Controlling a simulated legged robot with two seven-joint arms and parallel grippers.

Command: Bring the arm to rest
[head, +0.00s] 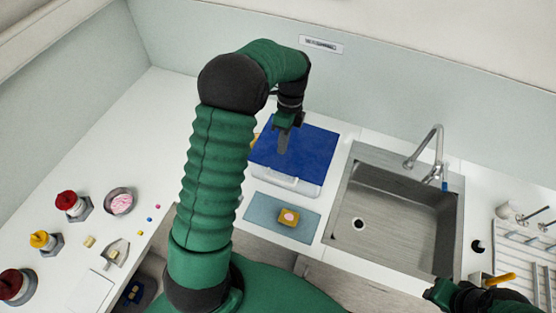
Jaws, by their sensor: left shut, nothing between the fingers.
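My left arm rises through the middle of the head view and bends over at the top. My left gripper (283,149) hangs from it, fingers down, in front of the blue panel (310,153) on the counter. It is shut with nothing in it. I cannot tell whether its tips touch the panel. Part of my right arm shows at the bottom right, with a green end part (437,291). I cannot make out its fingers.
A blue-grey mat (262,222) bears a small yellow block with a pink top (289,216). A steel sink (391,222) with a tap (425,150) is to the right. A rack (530,258) is far right.

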